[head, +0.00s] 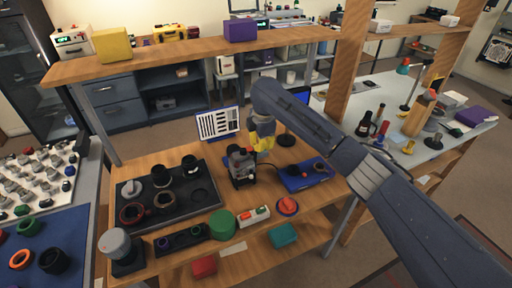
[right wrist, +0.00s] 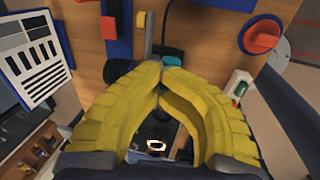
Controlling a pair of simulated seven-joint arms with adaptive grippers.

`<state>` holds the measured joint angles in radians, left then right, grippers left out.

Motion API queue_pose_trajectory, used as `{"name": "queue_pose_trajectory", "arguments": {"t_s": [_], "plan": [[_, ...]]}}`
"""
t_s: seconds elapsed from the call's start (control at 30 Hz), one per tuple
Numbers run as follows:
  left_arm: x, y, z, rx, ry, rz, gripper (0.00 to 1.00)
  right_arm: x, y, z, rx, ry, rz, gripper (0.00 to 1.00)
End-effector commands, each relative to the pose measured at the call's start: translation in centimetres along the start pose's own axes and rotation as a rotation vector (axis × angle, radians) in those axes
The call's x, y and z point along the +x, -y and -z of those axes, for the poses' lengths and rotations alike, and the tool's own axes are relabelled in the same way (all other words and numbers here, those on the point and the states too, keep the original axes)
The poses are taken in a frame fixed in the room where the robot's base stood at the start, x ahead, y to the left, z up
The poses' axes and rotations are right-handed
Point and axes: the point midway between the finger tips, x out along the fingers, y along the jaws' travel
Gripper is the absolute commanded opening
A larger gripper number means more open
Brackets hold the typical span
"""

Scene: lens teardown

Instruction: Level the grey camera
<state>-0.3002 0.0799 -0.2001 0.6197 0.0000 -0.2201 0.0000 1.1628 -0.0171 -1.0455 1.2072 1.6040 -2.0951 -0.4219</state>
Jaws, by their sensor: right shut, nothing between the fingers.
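The grey camera (head: 242,168) stands on the wooden bench near its middle, dark grey with a small red detail; I cannot tell how far it tilts. My right gripper (head: 263,145) has yellow fingers and is just behind and to the right of the camera in the head view, partly hidden by my own arm. In the right wrist view its yellow fingers (right wrist: 160,88) are closed together with nothing between them. A dark part with a pale ring shows in the gap behind the fingertips; I cannot tell what it belongs to. My left gripper is out of view.
A striped test chart (head: 218,124) stands behind the camera. A black tray (head: 203,208) with lens rings lies left, a blue tray (head: 318,181) right. A green cylinder (head: 222,224), a switch box (head: 253,216) and a red button (head: 288,205) stand in front.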

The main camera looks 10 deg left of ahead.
Motion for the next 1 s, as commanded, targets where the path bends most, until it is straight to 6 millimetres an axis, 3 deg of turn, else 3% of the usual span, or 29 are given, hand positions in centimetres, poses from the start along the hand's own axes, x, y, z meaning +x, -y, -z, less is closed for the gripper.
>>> {"name": "queue_pose_trajectory", "arguments": {"t_s": [0.03,0.8,1.0], "plan": [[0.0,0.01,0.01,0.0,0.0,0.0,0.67,0.76,0.42,-0.08,0.002,-0.001,0.013,0.0],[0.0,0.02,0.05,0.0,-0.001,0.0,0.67,0.81,0.22,-0.5,0.009,0.001,0.011,0.0],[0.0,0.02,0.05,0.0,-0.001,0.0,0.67,0.81,0.22,-0.49,0.009,0.001,0.011,0.23]]}}
